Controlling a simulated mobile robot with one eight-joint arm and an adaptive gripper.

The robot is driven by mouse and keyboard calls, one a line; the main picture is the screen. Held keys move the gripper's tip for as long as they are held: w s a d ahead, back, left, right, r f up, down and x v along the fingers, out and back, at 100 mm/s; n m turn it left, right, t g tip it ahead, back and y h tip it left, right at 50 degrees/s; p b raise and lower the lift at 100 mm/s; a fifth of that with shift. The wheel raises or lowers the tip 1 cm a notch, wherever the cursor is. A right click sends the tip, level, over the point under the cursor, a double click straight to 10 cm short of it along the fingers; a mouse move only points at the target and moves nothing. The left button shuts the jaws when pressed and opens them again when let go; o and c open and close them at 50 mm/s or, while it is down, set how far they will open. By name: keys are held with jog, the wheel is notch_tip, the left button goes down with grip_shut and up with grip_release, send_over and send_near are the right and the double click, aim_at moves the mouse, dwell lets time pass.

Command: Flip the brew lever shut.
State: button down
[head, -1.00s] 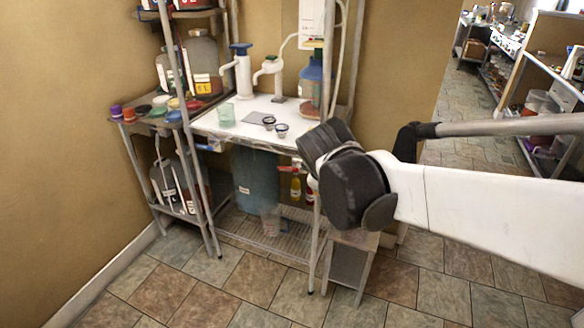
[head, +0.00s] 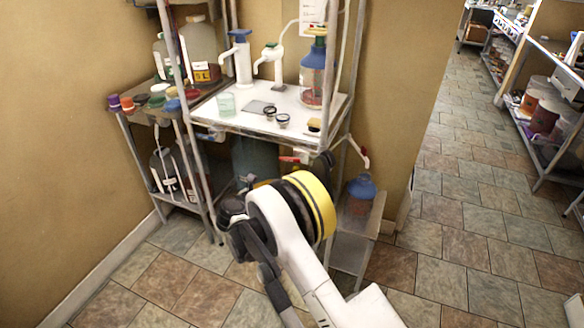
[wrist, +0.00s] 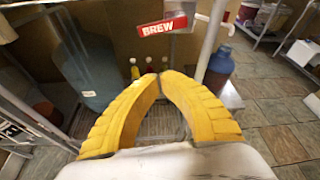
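A red plate with white "BREW" lettering (wrist: 163,25) shows at the top of the wrist view, slanting slightly up to the right. It looks like the lever's handle. Its mount is at the frame's top edge and partly hidden. In the head view a small red piece (head: 289,159) at the white shelf's front edge appears to be the same part. My gripper (wrist: 161,76) has yellow ribbed fingers whose tips meet, with nothing held between them. The tips appear below the plate in the wrist view, apart from it. In the head view my arm hides the fingertips.
A white shelf (head: 240,122) holds pumps, a cup and small lids. Below it stands a large blue-grey container (wrist: 84,65). A blue-topped jug (head: 361,190) stands on a low stand at right, near a white pipe (wrist: 211,40).

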aim_at(291, 159)
jog(key=f+b+x, duration=0.1)
jog(key=b+x, duration=0.3)
jog(key=x, duration=0.6)
jog(key=shift+w+a+r+b, duration=0.1)
jog(key=shift+a+r+b, duration=0.1)
jog(key=shift+r, duration=0.6)
jog(key=shift+s+a+r+b, duration=0.1)
jog(key=shift+r+b, duration=0.15)
jog(key=shift+r, duration=0.55)
jog(key=shift+w+a+r+b, duration=0.1)
jog(key=shift+a+r+b, duration=0.1)
jog(key=shift+r, duration=0.55)
jog(key=shift+w+a+r+m+p, duration=0.15)
jog(key=shift+r+p, duration=0.1)
jog(key=shift+r, duration=0.25)
jog(key=shift+w+a+r+m+p, duration=0.15)
jog(key=shift+a+r+p, duration=0.1)
jog(key=shift+r, duration=0.25)
